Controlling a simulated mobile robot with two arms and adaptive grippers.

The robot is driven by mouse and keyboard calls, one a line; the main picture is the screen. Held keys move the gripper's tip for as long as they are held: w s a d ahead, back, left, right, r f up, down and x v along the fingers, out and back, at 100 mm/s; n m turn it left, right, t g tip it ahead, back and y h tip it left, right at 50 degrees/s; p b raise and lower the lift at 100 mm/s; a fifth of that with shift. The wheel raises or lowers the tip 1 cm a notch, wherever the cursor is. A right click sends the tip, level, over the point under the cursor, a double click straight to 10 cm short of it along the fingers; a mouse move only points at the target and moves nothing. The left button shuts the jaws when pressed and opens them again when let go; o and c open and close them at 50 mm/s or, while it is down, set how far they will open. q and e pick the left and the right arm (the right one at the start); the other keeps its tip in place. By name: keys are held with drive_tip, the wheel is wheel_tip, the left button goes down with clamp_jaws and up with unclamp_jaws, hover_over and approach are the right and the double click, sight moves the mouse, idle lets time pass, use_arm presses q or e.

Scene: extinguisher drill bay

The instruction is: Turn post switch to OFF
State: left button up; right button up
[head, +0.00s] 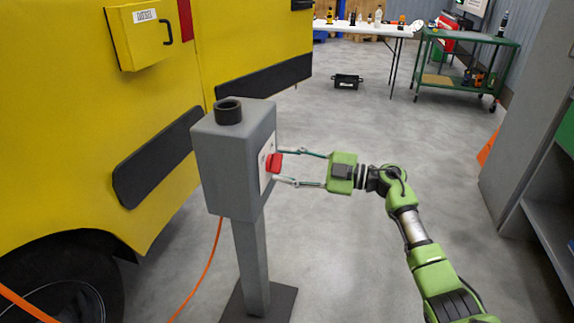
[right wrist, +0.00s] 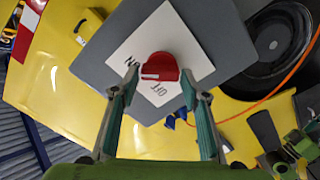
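The grey post (head: 235,160) stands beside the yellow vehicle. A red switch knob (head: 273,162) sits on the white plate on its right face. In the right wrist view the knob (right wrist: 160,66) carries a white mark near its lower left edge, and the plate (right wrist: 172,35) shows "ON" to the left and "OFF" below the knob. My right gripper (head: 277,165) is open, its two fingers reaching toward the plate on either side of the knob. In the right wrist view the fingertips (right wrist: 160,78) flank the knob with gaps. My left gripper is not in view.
The yellow vehicle (head: 80,150) stands close behind and left of the post. An orange cable (head: 207,270) runs down beside the post. A white table (head: 365,28) and a green cart (head: 465,65) stand at the back. A grey cabinet (head: 515,150) is on the right.

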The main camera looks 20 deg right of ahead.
drive_tip(key=c, duration=0.5)
